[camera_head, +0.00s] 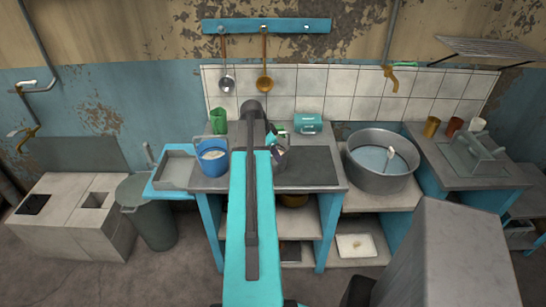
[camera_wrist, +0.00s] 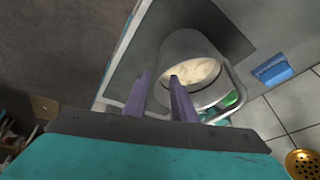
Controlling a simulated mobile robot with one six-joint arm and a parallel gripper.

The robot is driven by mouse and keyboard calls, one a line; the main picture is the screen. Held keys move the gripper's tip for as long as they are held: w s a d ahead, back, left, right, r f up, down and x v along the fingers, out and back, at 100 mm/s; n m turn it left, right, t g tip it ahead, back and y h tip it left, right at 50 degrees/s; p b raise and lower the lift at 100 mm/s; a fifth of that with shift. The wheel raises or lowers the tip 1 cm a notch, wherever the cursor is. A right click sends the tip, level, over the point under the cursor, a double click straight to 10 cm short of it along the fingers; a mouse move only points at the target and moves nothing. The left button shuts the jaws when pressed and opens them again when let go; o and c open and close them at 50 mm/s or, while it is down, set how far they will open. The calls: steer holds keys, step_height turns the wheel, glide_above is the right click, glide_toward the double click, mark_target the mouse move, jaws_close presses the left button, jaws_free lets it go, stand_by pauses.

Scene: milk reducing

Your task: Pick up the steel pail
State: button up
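The steel pail (camera_wrist: 205,52) is a grey metal vessel with a wire handle and pale contents. In the wrist view it stands at upper centre, beyond my fingers. In the head view the steel pail (camera_head: 279,152) is partly hidden behind my teal arm, on the worktop. My gripper (camera_wrist: 160,76) is open, with two purple-grey fingers apart. The right fingertip overlaps the pail's near rim in the picture, and the left one lies just outside its wall. I cannot tell whether they touch it. The head view does not show the fingers clearly.
A blue pail (camera_head: 212,158) stands left on the worktop (camera_head: 310,160). A green container (camera_head: 218,120) and a teal box (camera_head: 308,124) stand behind. A large metal basin (camera_head: 381,178) is to the right. Ladles hang on the tiled wall (camera_head: 313,80).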

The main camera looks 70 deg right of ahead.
steer(key=shift+p+x, duration=1.3)
steer(key=shift+x, duration=1.2)
jaws_close()
steer(key=shift+s, duration=0.1)
